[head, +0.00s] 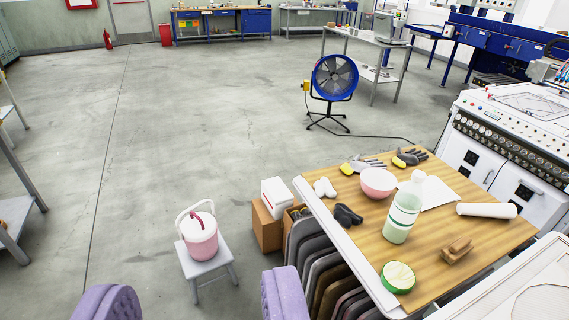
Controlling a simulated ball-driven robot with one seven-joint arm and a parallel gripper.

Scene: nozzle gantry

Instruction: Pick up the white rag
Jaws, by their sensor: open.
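The white rag (325,187) appears as a small crumpled white bundle near the left edge of the wooden table (450,225), in the right half of the head view. A dark crumpled cloth (347,215) lies just below it in the picture. The two purple fingers of my gripper (197,287) show at the bottom edge, wide apart, with nothing between them. My gripper is open, and in the picture it is below and left of the rag, apart from it.
Near the rag are a pink bowl (378,183), gloves (368,163) and a green-and-white container (402,218). A stool (206,264) with a pink-and-white pail (199,236) and boxes (266,233) stand left of the table. A blue fan (335,77) stands beyond. Open floor lies left.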

